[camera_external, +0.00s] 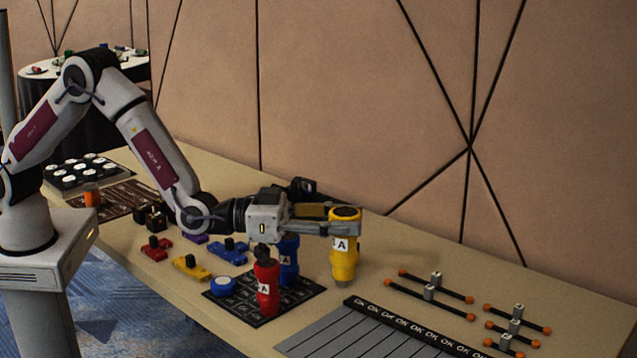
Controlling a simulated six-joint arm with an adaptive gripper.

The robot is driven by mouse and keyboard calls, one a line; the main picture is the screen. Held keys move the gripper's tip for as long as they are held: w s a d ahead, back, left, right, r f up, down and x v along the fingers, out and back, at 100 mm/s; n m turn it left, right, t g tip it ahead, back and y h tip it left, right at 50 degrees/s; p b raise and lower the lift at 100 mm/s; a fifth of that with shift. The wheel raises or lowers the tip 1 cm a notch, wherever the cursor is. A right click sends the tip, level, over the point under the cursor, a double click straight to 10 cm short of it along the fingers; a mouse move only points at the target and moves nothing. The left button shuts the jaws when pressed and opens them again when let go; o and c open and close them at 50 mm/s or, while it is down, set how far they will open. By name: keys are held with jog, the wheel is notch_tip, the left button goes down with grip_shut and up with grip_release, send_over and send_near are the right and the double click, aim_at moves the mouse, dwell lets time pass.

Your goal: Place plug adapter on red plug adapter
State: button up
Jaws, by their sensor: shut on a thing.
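My gripper (333,222) reaches to the right over the table and is shut on the upper part of a yellow cylindrical piece (344,262) with a white "A" label, probably a plug adapter. The yellow piece is upright; I cannot tell for sure whether its narrow lower end is clear of the table. A red cylindrical piece (268,288) with an "A" label stands upright on a dark gridded mat (300,294), left of and nearer the camera than the yellow one. A similar blue piece (289,262) stands behind the red one, partly hidden by it and my gripper.
A blue-and-white round piece (223,286) sits at the mat's left edge. Small red (157,249), yellow (191,268) and blue (227,254) flat parts lie further left. A striped grey panel (360,335) and orange-tipped rods (437,286) lie right. A patterned wall stands behind the table.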

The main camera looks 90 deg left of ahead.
jog(key=s+a+r+n+g+y, duration=0.1)
jog(key=s+a+r+n+y, duration=0.2)
jog(key=s+a, duration=1.2)
jog(key=a+n+y, duration=0.2)
jog(key=n+y, duration=0.1)
jog(key=y, duration=0.3)
jog(key=shift+a, duration=0.35)
jog(key=shift+s, duration=0.1)
jog(key=shift+f, duration=2.85)
jog(key=shift+f, duration=0.1)
jog(key=shift+f, duration=1.95)
jog(key=shift+f, duration=0.1)
jog(key=o, duration=1.2)
